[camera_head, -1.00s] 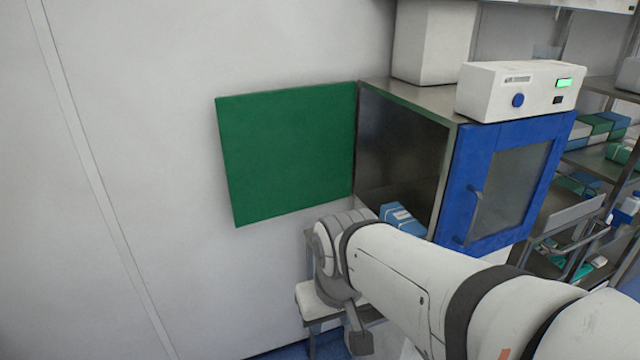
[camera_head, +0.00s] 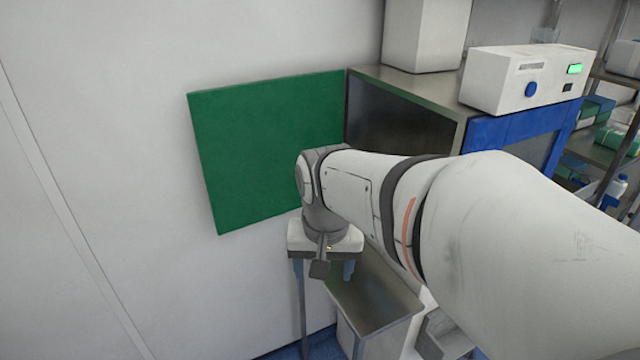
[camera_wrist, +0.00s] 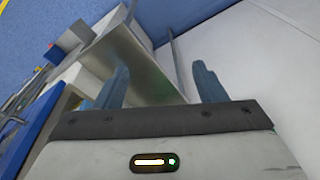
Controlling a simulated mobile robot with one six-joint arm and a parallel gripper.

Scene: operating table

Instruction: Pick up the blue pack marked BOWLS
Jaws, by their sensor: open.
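The blue pack is not visible now; in the head view my arm covers the lower part of the steel cabinet (camera_head: 400,115), where a blue pack showed earlier. Its marking cannot be read. My gripper (camera_head: 323,272) hangs low in front of the white wall, beside a steel surface (camera_head: 385,295) below the cabinet. In the wrist view my gripper (camera_wrist: 160,75) has its two blue fingers spread apart with nothing between them. The steel surface (camera_wrist: 135,65) lies beyond the fingers.
A green panel (camera_head: 255,150) stands against the wall left of the cabinet. A white device (camera_head: 525,80) and a white box (camera_head: 425,35) sit on the cabinet top. Shelves with packs (camera_head: 615,140) stand at the right. The white wall (camera_head: 110,120) bounds the left side.

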